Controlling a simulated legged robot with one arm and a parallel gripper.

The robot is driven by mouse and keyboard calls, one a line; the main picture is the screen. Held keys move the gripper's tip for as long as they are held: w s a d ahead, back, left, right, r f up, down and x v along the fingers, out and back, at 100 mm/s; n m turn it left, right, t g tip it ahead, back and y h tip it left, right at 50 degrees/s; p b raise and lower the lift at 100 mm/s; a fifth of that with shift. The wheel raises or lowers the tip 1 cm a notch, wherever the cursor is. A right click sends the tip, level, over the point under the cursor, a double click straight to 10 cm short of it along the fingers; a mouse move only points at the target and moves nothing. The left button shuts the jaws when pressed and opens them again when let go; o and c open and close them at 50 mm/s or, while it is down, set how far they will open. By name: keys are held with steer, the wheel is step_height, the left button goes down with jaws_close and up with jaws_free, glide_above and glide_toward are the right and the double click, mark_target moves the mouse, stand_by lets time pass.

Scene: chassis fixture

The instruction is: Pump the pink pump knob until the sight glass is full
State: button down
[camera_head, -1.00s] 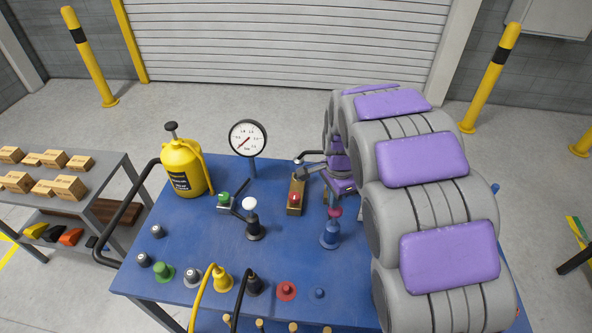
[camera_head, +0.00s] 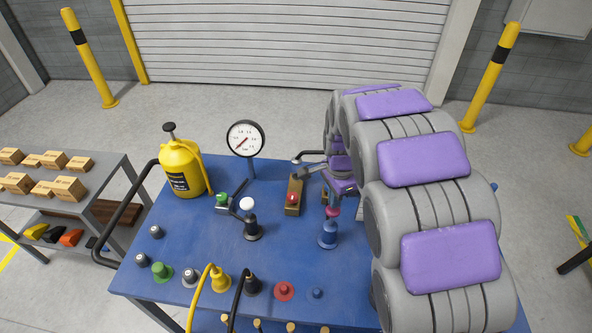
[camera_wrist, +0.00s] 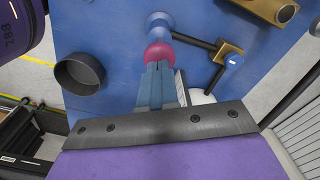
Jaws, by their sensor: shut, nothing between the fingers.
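The pink pump knob (camera_head: 333,212) sits on top of the blue pump body (camera_head: 327,235) on the blue bench. In the wrist view the pink knob (camera_wrist: 159,54) shows at the fingertips, with the blue pump body (camera_wrist: 158,22) beyond it. My gripper (camera_head: 333,198) has its fingers shut, pointing down over the knob. In the wrist view the shut fingers of my gripper (camera_wrist: 157,66) overlap the knob's near edge; nothing is between them. Whether they touch the knob I cannot tell. I cannot pick out the sight glass for certain.
The blue bench (camera_head: 190,238) also carries a round gauge (camera_head: 245,138), a yellow canister (camera_head: 183,167), a brass block with a red button (camera_head: 293,197) and a black lever with a white ball (camera_head: 250,226).

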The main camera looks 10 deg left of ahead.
mark_target(332, 212)
steer(key=shift+d, duration=0.1)
steer(key=shift+a, duration=0.3)
steer(key=shift+f, duration=0.15)
steer(key=shift+d+f, duration=0.2)
steer(key=shift+f, duration=0.65)
steer(key=shift+a+f, duration=0.1)
steer(key=shift+f, duration=1.95)
steer(key=shift+r+p, duration=0.95)
steer(key=shift+r, duration=1.7)
